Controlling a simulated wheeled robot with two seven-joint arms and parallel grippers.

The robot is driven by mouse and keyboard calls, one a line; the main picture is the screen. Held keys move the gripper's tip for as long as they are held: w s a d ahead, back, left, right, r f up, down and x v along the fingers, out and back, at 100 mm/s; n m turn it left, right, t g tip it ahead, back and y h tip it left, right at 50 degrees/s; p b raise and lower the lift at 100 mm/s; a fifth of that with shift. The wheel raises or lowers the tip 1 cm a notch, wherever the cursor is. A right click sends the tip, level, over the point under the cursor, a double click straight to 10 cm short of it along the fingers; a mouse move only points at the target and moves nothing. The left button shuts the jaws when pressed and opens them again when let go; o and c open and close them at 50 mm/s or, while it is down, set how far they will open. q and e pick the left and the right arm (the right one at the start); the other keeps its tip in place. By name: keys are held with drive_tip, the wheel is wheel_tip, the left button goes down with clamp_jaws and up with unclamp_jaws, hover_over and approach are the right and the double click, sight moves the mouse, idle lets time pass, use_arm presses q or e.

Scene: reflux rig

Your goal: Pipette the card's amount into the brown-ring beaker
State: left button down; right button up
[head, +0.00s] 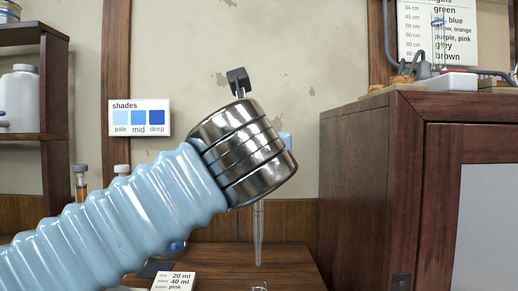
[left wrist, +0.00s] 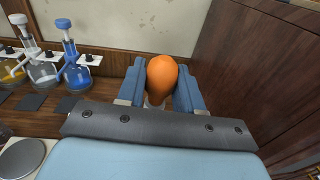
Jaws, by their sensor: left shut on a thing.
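My left gripper (left wrist: 160,88) is shut on the orange bulb of the pipette (left wrist: 162,74), with one blue finger on each side of it. In the head view my wrist hides the bulb and most of the fingers. The clear pipette stem (head: 258,236) hangs upright below the wrist, above the wooden table. A glass rim (head: 260,287) shows at the bottom edge. I cannot make out a brown ring. My right gripper is not in view.
Flasks with blue (left wrist: 77,75) and yellow (left wrist: 12,72) liquid stand at the left in the wrist view, near a round grey plate (left wrist: 22,158). A wooden cabinet (head: 357,180) stands close on the right. A shades chart (head: 139,118) hangs on the wall.

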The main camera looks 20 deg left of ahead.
sight(258, 220)
use_arm(q)
drive_tip(key=shift+f, duration=0.35)
wheel_tip(258, 220, down, 10)
drive_tip(key=b, duration=0.8)
drive_tip(key=shift+r+b, duration=0.15)
drive_tip(key=shift+b, duration=0.25)
drive_tip(key=shift+f+b, duration=0.55)
drive_tip(key=shift+f, duration=0.1)
drive_tip(key=c, duration=1.4)
unclamp_jaws()
drive_tip(key=shift+r, duration=0.1)
